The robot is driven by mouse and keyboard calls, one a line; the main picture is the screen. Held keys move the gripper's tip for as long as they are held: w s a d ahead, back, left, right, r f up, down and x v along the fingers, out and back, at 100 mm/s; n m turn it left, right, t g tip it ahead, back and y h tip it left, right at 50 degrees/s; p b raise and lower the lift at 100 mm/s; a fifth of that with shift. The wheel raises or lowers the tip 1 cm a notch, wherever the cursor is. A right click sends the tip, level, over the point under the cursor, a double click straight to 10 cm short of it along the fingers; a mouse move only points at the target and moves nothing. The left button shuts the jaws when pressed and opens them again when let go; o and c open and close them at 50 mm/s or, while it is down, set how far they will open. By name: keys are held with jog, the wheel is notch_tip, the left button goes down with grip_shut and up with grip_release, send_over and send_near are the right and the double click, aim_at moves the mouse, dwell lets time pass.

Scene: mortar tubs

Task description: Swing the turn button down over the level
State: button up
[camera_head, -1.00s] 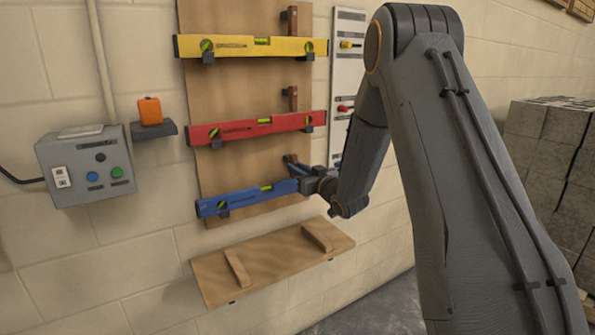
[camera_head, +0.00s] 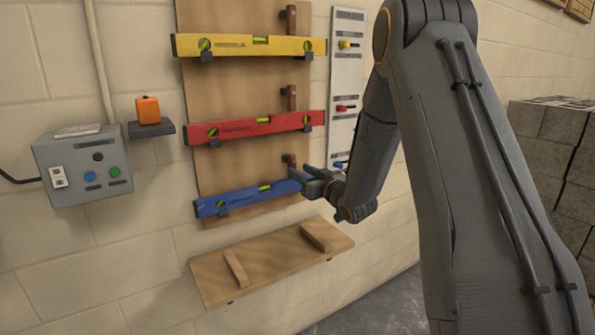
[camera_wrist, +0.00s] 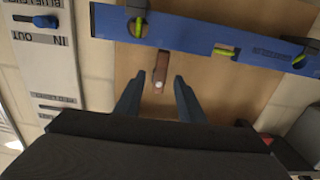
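The blue level (camera_head: 240,200) rests on brackets at the bottom of the wooden board; it crosses the top of the wrist view (camera_wrist: 190,35). Its brown turn button (camera_head: 289,159) is on the board just above its right part. In the wrist view the turn button (camera_wrist: 161,70) stands crosswise to the level, a pale screw showing at the end away from it. Its other end is close to the level's edge; I cannot tell if it overlaps. My gripper (camera_wrist: 159,96) is open and empty, with the fingers either side of the button's line, apart from it.
The yellow level (camera_head: 250,46) and red level (camera_head: 255,128) hang above, each with its own brown button. A white strip (camera_head: 345,80) with coloured sliders is to the right. A wooden shelf (camera_head: 270,262) juts out below. A grey control box (camera_head: 85,165) is at left.

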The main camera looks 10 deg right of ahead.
jog(key=v, duration=0.4)
jog(key=shift+s+d, duration=0.15)
jog(key=shift+s, duration=0.2)
jog(key=s+a+f+m+g+h, duration=0.1)
jog(key=s+g, duration=0.4)
jog(key=s, duration=0.8)
jog(key=s+a+f+m+g+h+p, duration=0.1)
jog(key=s+f+g, duration=0.3)
jog(key=s, duration=0.9)
jog(key=s+a+f+m+g+h+p, duration=0.1)
jog(key=s+a+f+g+h, duration=0.1)
jog(key=s+g, duration=0.6)
jog(key=s+h, duration=0.1)
jog(key=s, duration=0.5)
jog(key=shift+a+f+m+h, duration=0.3)
jog(key=shift+a+m, duration=0.1)
